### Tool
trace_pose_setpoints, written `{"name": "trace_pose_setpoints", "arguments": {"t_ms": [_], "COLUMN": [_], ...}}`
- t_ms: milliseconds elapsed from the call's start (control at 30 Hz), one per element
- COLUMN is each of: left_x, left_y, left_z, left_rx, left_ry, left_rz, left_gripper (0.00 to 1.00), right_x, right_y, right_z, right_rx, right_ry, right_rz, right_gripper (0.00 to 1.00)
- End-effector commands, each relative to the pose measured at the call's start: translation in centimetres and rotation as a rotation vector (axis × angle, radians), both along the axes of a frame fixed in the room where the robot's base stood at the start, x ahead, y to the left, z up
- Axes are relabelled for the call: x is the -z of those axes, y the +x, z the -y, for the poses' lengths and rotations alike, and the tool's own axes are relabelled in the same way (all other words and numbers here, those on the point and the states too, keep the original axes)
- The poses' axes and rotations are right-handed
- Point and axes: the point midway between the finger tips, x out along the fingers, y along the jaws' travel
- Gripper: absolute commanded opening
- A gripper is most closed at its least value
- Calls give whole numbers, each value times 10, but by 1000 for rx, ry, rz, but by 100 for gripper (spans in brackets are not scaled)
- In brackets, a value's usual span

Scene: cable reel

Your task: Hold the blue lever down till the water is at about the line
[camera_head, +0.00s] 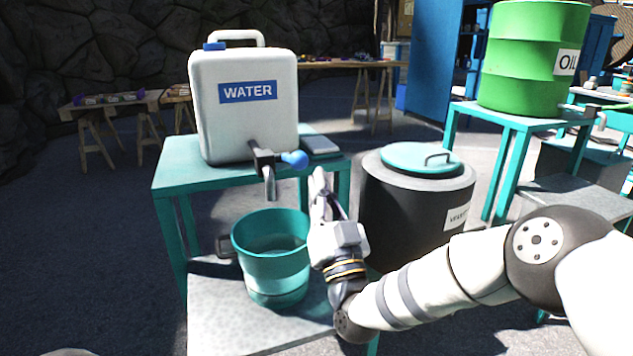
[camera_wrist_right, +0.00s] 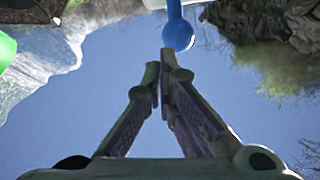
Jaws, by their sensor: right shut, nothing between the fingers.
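A white water container (camera_head: 245,120) with a "WATER" label stands on a teal table. Its tap has a dark spout (camera_head: 270,185) and a lever with a blue knob (camera_head: 295,159). A teal bucket (camera_head: 270,280) sits below the spout. Some water seems to show inside it; I cannot make out a line, and no stream shows. My right gripper (camera_head: 318,178) points up, shut and empty, just right of and slightly below the knob. In the right wrist view the blue knob (camera_wrist_right: 178,33) is just beyond the fingertips (camera_wrist_right: 163,62); contact cannot be told. My left gripper is not in view.
The teal table (camera_head: 168,182) bears the container. A dark barrel with a teal lid (camera_head: 415,158) stands close to the right of my gripper. A green oil drum (camera_head: 532,60) is on another stand at the right. The floor at the left (camera_head: 80,240) is clear.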

Motion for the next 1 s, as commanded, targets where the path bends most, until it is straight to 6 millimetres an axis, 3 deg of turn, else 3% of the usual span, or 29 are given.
{"name": "trace_pose_setpoints", "arguments": {"t_ms": [33, 100, 400, 1000], "left_x": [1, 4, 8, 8], "left_y": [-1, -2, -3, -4], "left_z": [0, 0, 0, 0], "left_rx": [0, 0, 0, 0], "left_ry": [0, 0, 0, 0], "left_rz": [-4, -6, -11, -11], "left_gripper": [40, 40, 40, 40], "right_x": [17, 32, 72, 76], "right_y": [-9, -20, -54, -60], "right_z": [1, 3, 11, 13], "right_rx": [-4, -2, -2, 0], "right_ry": [-3, -2, 1, 2], "right_rz": [-12, -11, -3, 3], "right_gripper": [0, 0, 0, 0]}}
